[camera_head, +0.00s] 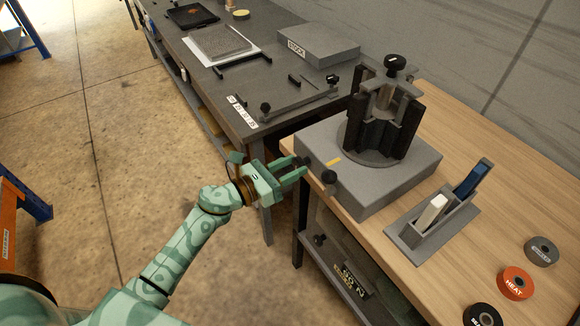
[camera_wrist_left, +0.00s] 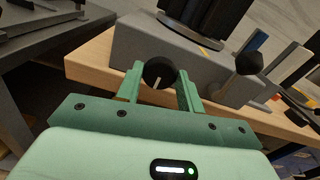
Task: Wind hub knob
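My left gripper (camera_head: 298,168) is at the front left edge of the grey machine base (camera_head: 395,190). Its two green fingers are apart and point at a small dark round knob (camera_head: 304,160) on the base's front face. In the left wrist view this knob (camera_wrist_left: 160,72), with a pale pointer line, appears between the open fingertips. I cannot tell whether the fingers touch it. A second black knob (camera_head: 330,177) is on the same face to the right. A black tower (camera_head: 383,120) with a black top knob (camera_head: 395,62) stands on the base. My right gripper is not in view.
The machine stands on a wooden bench (camera_head: 455,130). To its right are a grey holder (camera_head: 432,232) with a white and a blue piece, and several round pucks, one an orange puck (camera_head: 515,282). A dark table (camera_head: 210,75) lies behind at left.

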